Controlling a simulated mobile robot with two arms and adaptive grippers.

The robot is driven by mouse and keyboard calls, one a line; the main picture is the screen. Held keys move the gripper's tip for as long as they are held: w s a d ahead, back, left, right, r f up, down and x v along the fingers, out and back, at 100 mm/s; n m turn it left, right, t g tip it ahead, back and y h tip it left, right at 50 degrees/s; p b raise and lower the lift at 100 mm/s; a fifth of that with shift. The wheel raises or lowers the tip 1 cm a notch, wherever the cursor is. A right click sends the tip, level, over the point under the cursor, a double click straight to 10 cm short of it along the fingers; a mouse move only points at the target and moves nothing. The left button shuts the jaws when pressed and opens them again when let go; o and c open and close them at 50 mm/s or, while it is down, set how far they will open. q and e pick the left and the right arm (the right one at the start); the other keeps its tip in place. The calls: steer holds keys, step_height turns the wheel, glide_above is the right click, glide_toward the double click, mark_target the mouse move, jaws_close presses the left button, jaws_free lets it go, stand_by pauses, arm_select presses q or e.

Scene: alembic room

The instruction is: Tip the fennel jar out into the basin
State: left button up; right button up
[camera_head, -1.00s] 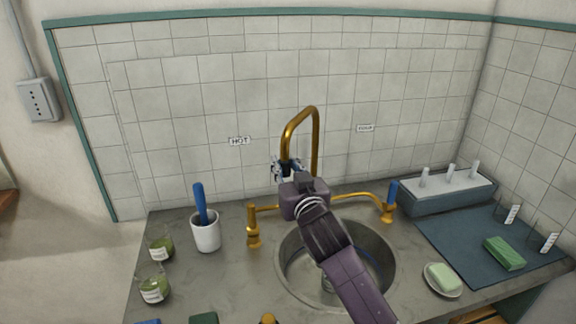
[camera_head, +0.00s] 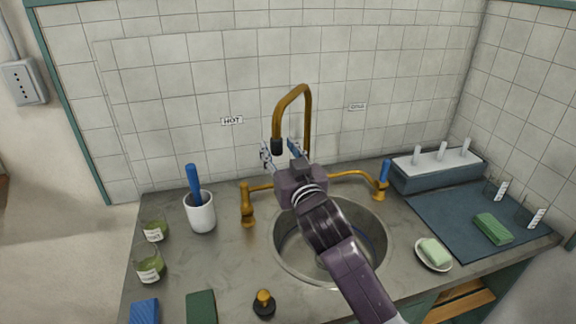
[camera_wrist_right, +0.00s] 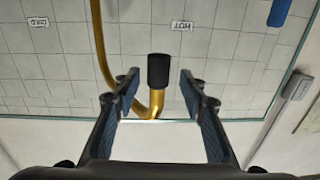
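Two small glass jars with green contents and white labels, one farther back (camera_head: 155,231) and one nearer (camera_head: 150,268), stand on the counter's left end. The labels are too small to read, so I cannot tell which jar holds fennel. The round metal basin (camera_head: 288,248) is sunk in the counter, partly hidden by my right arm. My right gripper (camera_head: 280,153) is raised above the basin's back edge, near the tap's spout. Its fingers are apart and empty in the wrist view (camera_wrist_right: 158,85), with the dark spout nozzle (camera_wrist_right: 158,70) showing between them. My left gripper is out of view.
The brass tap (camera_head: 308,110) stands behind the basin. A white cup (camera_head: 201,215) with a blue-handled tool stands left. At right are a soap dish (camera_head: 434,264), a blue mat (camera_head: 450,225) with a green sponge (camera_head: 493,229), and a pegged grey box (camera_head: 437,178).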

steer(key=v, duration=0.9)
steer(key=shift+f, duration=0.1)
